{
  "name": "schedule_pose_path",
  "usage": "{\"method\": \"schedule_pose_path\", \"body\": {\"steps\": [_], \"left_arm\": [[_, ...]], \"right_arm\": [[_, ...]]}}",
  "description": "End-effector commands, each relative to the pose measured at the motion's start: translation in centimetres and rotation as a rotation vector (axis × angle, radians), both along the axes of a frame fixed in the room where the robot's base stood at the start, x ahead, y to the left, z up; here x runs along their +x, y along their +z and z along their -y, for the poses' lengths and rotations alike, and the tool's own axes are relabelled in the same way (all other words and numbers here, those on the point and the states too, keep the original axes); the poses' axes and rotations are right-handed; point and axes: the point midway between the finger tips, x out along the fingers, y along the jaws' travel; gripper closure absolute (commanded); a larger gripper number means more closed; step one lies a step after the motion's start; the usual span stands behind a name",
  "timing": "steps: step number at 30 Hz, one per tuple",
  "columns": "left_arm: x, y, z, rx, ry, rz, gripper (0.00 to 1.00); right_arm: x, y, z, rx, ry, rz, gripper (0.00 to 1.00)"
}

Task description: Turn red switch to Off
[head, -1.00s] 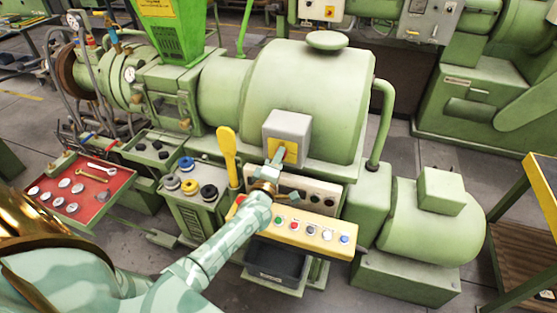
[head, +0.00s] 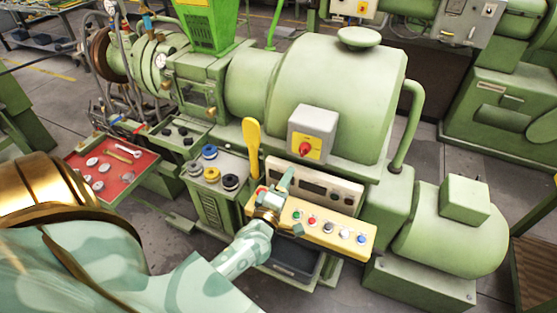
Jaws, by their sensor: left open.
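The red switch (head: 305,149) sits on a yellow plate on the front of a grey box (head: 314,133), fixed to the green extruder housing (head: 340,95). The switch is in full view, but its exact setting is too small to read. My left gripper (head: 281,184) is open, below and left of the switch and apart from it. It is in front of the yellow button panel (head: 327,232) and hides part of the panel's left end. My right gripper is not in view.
A yellow lever (head: 252,147) stands upright left of the switch box. A red tray (head: 108,170) with tools and round parts is at left. A green motor (head: 455,225) stands at right. The space right in front of the switch is clear.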

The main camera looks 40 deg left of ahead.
Motion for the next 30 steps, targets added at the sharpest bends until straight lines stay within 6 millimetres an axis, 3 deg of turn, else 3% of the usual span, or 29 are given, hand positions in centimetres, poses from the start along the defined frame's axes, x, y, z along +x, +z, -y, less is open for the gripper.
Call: {"method": "schedule_pose_path", "body": {"steps": [3,9,27,30], "left_arm": [[-2.6,-0.3,0.6,-0.001,0.0,-0.002,0.49],[-4.8,-0.4,1.2,-0.001,0.0,0.0,0.49],[-5.1,-0.3,1.2,0.0,0.0,0.0,0.49],[-5.0,-0.8,1.8,0.084,-0.029,-0.042,0.49]], "right_arm": [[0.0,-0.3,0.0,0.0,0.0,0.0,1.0],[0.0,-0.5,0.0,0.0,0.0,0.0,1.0],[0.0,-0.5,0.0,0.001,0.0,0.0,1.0],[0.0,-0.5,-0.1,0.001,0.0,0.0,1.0]]}}
